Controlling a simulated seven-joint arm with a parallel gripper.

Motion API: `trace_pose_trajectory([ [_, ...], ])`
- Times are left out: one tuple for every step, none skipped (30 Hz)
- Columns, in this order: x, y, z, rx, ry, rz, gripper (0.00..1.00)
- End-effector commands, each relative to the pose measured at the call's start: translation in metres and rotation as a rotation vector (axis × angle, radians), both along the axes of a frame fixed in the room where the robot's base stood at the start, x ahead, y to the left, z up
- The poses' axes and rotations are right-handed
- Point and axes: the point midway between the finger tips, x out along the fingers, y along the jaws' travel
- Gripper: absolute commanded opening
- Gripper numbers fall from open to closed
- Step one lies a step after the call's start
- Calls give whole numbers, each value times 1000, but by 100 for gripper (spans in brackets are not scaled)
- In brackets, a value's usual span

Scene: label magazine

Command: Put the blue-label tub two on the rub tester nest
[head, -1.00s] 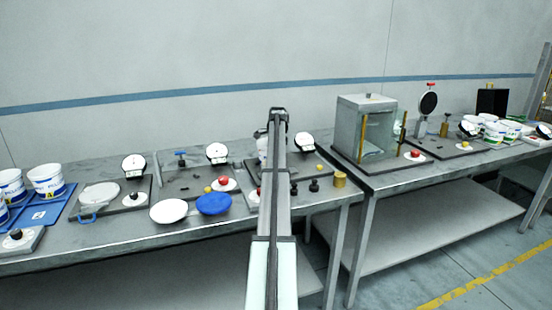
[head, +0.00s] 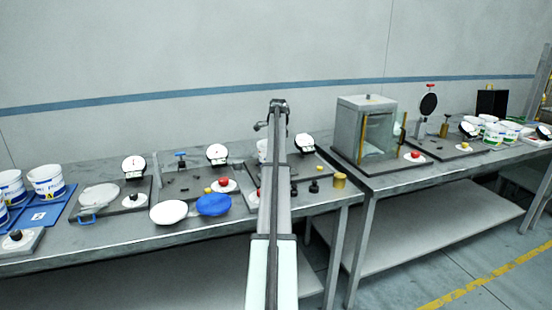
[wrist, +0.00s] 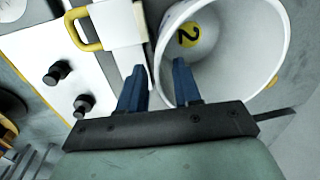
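A white tub (wrist: 235,72) fills the right of the wrist view, seen into its open mouth. A yellow disc with a 2 (wrist: 188,35) shows inside it; no blue label shows from here. My gripper (wrist: 158,88) has its two dark blue fingers apart, one on each side of the tub's near-left rim. I see a gap between the fingers and no clear squeeze on the wall. In the head view a bit of a white tub (head: 263,148) shows behind my arm, which hides my gripper. I cannot tell which fixture is the rub tester nest.
A white block with a yellow handle (wrist: 88,32) and a panel with black knobs (wrist: 72,88) lie left of the tub. In the head view, white and blue discs (head: 213,204), dials and a blue tray of tubs (head: 42,214) stand left. A glass-fronted cabinet (head: 375,132) stands right.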

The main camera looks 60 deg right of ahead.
Motion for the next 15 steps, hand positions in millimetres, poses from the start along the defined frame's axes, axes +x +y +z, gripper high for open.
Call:
trace_pose_trajectory([
  [-1,0,11,-1,-1,0,33],
  [-1,0,17,-1,-1,0,33],
  [-1,1,25,-2,-1,0,33],
  [-2,1,30,-2,-1,0,33],
  [-2,2,35,-1,-1,0,33],
  [-3,2,42,-1,-1,0,33],
  [-3,2,47,-1,-1,0,33],
  [-4,3,51,-1,-1,0,33],
  [-4,3,57,-2,-1,0,33],
  [-4,4,61,-1,-1,0,33],
  [-5,4,64,-1,-1,0,33],
  [-5,4,68,0,0,0,33],
  [-5,5,70,0,0,0,33],
  [-5,5,73,0,0,0,33],
  [-6,5,75,0,0,0,33],
])
